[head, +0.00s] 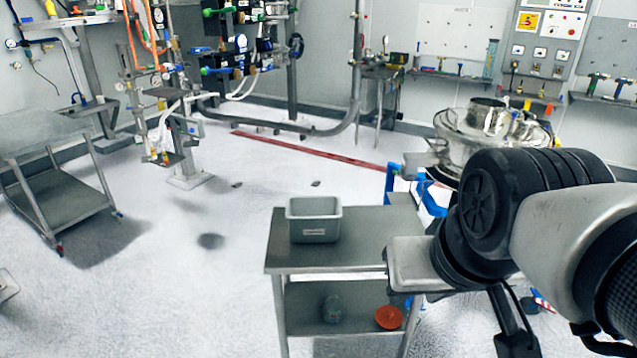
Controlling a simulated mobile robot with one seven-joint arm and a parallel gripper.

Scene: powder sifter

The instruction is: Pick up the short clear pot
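A small, see-through, greenish pot (332,308) stands on the lower shelf of the grey metal table in the middle. It is dim there, and its opening and contents cannot be made out. It is the only small clear pot I can pick out. My arm fills the right side of the view, well to the right of the pot and apart from it. I cannot make out my gripper's fingers in this view.
A grey open bin (313,220) stands on the table's top (350,255), above the shelf. An orange-red round item (388,317) lies on the shelf, right of the pot. A large clear-and-metal sifter (487,135) stands behind my arm.

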